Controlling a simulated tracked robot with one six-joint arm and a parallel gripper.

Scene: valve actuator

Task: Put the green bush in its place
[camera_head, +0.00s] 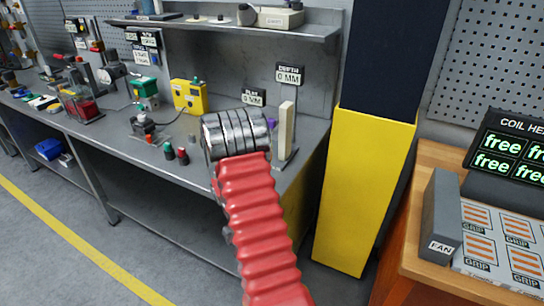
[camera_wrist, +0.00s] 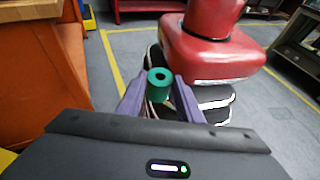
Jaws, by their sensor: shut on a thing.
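The green bush (camera_wrist: 158,85) is a short green cylinder with a dark hole in its end, seen in the wrist view. My gripper (camera_wrist: 159,92) is shut on it, with a purple finger on either side. The bush's hole end faces up in the wrist picture. In the head view my red arm and its silver wrist hide most of the gripper, and the bush in it is hidden. Only a small purple part shows right of the wrist. I cannot tell which spot is the bush's place.
The grey workbench (camera_head: 180,170) holds a yellow box (camera_head: 189,96), a green device (camera_head: 145,88), small red and green parts, and a stand with a "DEPTH 0 MM" sign (camera_head: 289,74). A yellow and black pillar (camera_head: 362,190) stands right of the bench. An orange bench (camera_head: 430,262) is at the right.

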